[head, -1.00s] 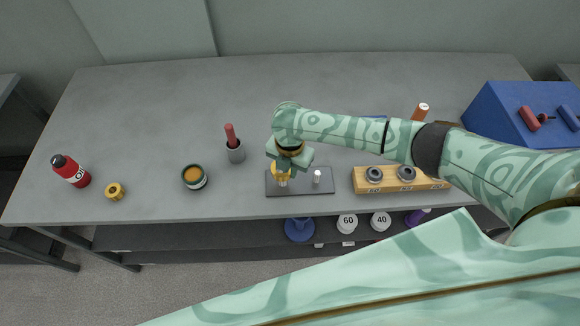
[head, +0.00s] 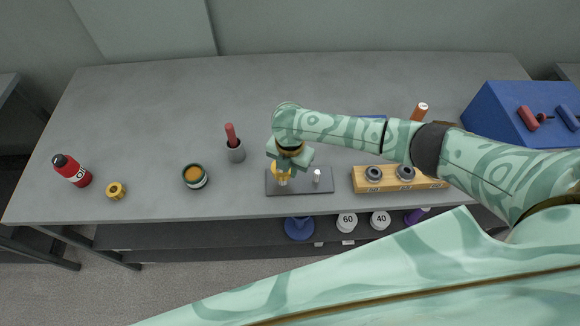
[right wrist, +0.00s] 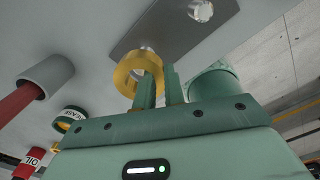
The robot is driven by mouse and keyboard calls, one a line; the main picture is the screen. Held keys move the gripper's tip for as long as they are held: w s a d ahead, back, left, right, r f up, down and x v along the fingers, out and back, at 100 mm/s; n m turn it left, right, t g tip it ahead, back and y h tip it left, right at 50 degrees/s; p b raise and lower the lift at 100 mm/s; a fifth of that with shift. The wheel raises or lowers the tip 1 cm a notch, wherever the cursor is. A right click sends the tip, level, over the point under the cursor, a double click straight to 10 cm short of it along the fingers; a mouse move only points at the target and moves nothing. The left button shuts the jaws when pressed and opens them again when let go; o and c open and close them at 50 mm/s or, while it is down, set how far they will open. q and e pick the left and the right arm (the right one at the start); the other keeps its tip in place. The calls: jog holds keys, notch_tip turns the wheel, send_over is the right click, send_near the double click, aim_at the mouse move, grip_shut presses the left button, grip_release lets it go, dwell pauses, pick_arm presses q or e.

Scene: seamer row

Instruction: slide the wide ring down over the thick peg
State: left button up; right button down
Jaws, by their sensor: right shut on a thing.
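The wide ring (head: 282,166) is yellow and hangs in my right gripper (head: 282,177), whose fingers are shut on it. In the right wrist view the ring (right wrist: 127,80) shows as a yellow hoop at the fingertips. It is over the left part of a dark grey plate (head: 300,188). A pale peg shows just below the ring, mostly covered by the gripper; I cannot tell whether the ring is around it. A thinner metal peg (head: 317,176) stands on the right part of the plate, bare. My left gripper is not in view.
A wooden block (head: 362,186) with grey rings is right of the plate. A grey cup (head: 236,154) with a red-handled tool, a green tin (head: 194,176), a yellow part (head: 116,190) and a red bottle (head: 72,171) stand to the left. The table behind the cup is clear.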

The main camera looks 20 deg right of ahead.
jog(key=shift+f+b, duration=0.55)
jog(key=shift+f, duration=0.25)
jog(key=c, duration=1.4)
grip_release()
notch_tip(320, 180, up, 16)
jog(key=p, duration=0.5)
jog(key=shift+r, duration=0.15)
